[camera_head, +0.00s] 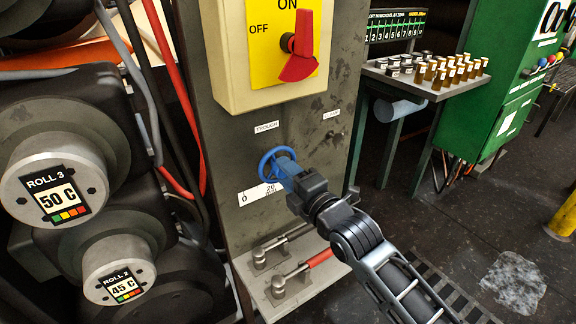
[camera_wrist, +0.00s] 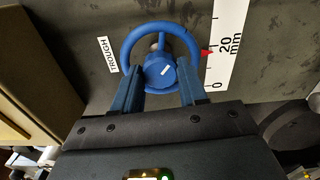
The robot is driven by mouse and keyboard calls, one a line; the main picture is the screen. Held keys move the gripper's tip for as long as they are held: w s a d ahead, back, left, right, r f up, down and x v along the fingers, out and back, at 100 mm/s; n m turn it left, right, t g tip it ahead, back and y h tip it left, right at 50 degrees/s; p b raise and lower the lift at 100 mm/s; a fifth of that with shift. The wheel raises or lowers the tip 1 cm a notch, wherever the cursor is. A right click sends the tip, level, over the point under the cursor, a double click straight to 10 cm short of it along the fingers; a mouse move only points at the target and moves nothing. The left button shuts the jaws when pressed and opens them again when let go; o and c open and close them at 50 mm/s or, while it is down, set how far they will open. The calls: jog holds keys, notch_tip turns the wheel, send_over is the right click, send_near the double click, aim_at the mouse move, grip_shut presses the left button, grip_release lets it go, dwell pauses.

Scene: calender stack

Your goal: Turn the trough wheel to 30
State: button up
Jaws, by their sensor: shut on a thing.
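The blue trough wheel (camera_head: 277,162) is mounted on the grey panel, under a label reading TROUGH. It also shows in the wrist view (camera_wrist: 128,45), with its hub and a short white mark. My gripper (camera_head: 287,172) is at the wheel, its blue fingers shut on it; in the wrist view the fingers (camera_wrist: 160,85) reach to either side of the hub. Part of the wheel's rim is hidden by the fingers. A white scale (camera_wrist: 228,45) marked 0, 20 and mm lies beside the wheel, with a red pointer (camera_wrist: 206,53) near the 20.
A yellow switch box (camera_head: 283,45) with a red handle is above the wheel. Two lever handles (camera_head: 290,262), one red-gripped, sit on a ledge below. Rollers (camera_head: 55,195) stand at the left. A shelf of small jars (camera_head: 440,72) is at the right. The floor at the lower right is mostly open.

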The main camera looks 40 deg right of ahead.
jog(key=shift+a+m+p, duration=0.1)
jog(key=shift+m+p, duration=4.25)
jog(key=shift+m, duration=9.75)
jog(key=shift+f, duration=0.1)
